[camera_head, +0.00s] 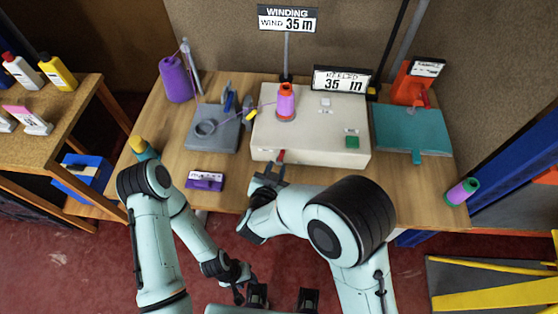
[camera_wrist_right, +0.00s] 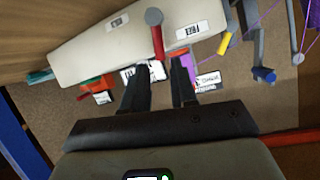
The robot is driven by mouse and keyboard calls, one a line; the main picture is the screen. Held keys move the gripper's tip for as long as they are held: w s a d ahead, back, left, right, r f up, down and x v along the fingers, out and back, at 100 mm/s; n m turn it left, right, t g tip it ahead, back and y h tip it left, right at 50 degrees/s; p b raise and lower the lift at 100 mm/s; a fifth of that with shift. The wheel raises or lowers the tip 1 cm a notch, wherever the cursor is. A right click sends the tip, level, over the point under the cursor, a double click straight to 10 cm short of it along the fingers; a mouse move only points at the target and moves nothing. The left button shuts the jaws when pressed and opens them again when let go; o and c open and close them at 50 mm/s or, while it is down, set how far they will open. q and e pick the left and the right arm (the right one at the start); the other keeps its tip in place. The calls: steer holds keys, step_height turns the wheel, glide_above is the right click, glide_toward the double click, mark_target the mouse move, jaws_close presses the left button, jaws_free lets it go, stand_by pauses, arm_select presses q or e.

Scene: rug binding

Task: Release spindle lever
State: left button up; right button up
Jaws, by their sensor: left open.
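The cream winding machine (camera_head: 310,140) stands on the table. Its spindle lever (camera_head: 281,156) sticks out from the front face, with a red shaft. In the right wrist view the lever (camera_wrist_right: 157,40) shows a round grey knob and lies near a "FREE" label (camera_wrist_right: 190,31). My right gripper (camera_head: 268,176) is at the machine's front, with spread fingers near the lever; contact is unclear. A purple spool (camera_head: 286,100) sits upright on the machine. My left gripper (camera_head: 242,283) is low in front of the table, open and away from the machine.
A grey plate with a ring (camera_head: 205,128) lies left of the machine, a teal plate (camera_head: 408,130) right. A purple labelled block (camera_head: 205,180) is at the front left. A large purple cone (camera_head: 176,78) stands behind. Signs reading 35 m (camera_head: 342,80) stand at the back.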

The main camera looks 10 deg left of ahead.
steer(key=v, duration=0.6)
steer(key=shift+s+r, duration=0.2)
steer(key=shift+s, duration=0.15)
